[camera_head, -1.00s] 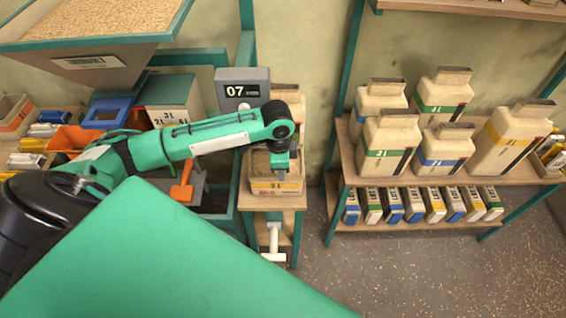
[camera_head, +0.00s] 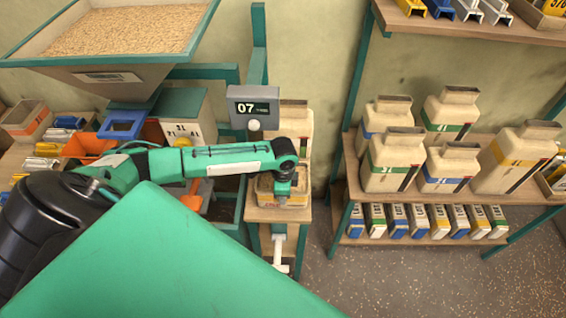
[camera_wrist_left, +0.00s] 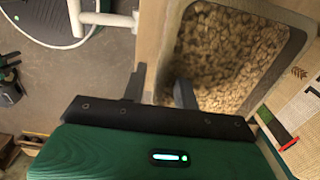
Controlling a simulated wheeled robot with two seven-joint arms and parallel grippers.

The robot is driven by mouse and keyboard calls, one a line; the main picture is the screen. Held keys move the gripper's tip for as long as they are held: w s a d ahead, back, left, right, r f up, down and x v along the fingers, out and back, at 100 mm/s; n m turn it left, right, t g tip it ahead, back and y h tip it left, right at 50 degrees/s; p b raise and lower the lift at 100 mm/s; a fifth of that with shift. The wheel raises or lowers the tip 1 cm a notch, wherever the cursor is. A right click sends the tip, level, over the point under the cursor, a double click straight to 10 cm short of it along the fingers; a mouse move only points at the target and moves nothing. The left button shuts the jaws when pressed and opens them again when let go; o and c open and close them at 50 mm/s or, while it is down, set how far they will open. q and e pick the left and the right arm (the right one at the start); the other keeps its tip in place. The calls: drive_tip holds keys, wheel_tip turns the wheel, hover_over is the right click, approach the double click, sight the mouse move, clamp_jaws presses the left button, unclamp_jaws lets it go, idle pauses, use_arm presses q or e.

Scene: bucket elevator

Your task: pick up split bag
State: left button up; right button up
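An open-topped bag (camera_head: 290,203) with a yellow and orange label, which looks like the split bag, stands on a narrow wooden stand. In the left wrist view, the bag (camera_wrist_left: 165,40) is open at the top and full of pale grain or pellets. My left gripper (camera_head: 284,193) points down at the bag in the head view and hides part of it. In the left wrist view, my left gripper (camera_wrist_left: 159,88) has its fingers apart, one outside the bag's near wall and one over the grain side. Contact cannot be told. My right gripper is not in view.
A display reading 07 (camera_head: 253,108) stands behind the bag. The stand (camera_head: 262,215) has a white handle (camera_head: 281,255) below. A shelf rack (camera_head: 345,190) with several jugs is at right. Orange (camera_head: 88,147) and blue bins are at left. Floor (camera_head: 400,280) is clear.

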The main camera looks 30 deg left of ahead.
sight(283, 208)
use_arm(q)
drive_tip(key=shift+s+a+f+p, duration=0.1)
drive_tip(key=shift+f+p, duration=0.4)
drive_tip(key=shift+f, duration=1.3)
clamp_jaws()
drive_tip(key=shift+w+r, duration=0.15)
drive_tip(key=shift+w, duration=0.05)
